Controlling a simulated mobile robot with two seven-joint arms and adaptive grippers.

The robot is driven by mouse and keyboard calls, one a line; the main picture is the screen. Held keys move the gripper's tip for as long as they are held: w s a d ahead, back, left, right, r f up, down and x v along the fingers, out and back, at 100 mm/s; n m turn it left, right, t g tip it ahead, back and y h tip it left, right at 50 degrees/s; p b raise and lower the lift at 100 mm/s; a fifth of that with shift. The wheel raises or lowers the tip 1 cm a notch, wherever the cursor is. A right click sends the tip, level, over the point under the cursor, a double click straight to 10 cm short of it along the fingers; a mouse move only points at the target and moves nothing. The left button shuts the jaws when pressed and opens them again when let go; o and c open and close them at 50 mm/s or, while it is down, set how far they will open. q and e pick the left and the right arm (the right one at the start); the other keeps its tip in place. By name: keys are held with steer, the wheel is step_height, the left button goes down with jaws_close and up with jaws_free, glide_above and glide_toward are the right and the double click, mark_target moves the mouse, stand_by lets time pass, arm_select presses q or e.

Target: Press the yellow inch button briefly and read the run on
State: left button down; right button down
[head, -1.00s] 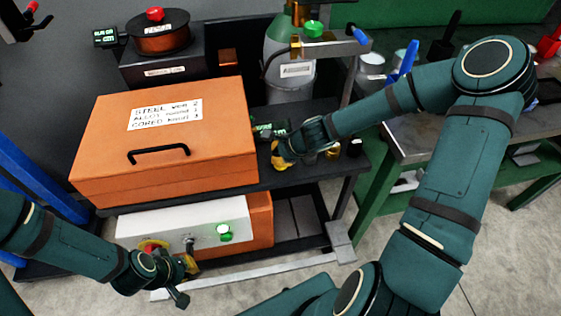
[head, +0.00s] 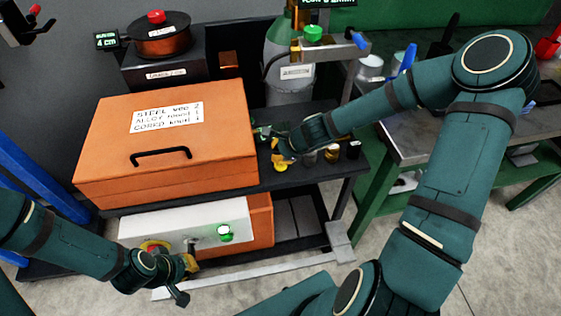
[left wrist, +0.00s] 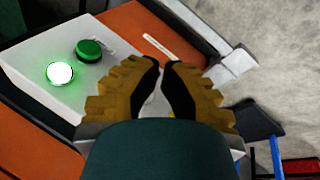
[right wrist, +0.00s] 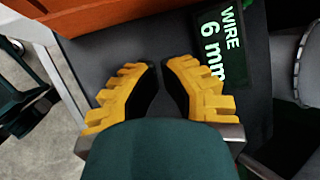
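My right gripper also shows in the right wrist view (right wrist: 160,66), fingertips together, empty above the dark shelf. My left gripper (head: 190,264) is in front of the white control box (head: 140,226). In the left wrist view its fingertips (left wrist: 160,64) are together, with the spot below them hidden. The box carries a lit green button (left wrist: 60,73) and a dark green one (left wrist: 88,50). The run-on display (head: 107,41) reads 4 cm.
An orange case (head: 100,150) with a handle and label stands on the shelf. A wire display (right wrist: 219,45) reads 6 mm. Small knobs or pots (head: 331,153) line the shelf's front right. A grey gas cylinder (head: 290,85) stands behind.

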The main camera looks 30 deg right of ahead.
steer(key=shift+r+p, duration=2.1)
steer(key=shift+r, duration=0.45)
steer(key=shift+f, duration=0.1)
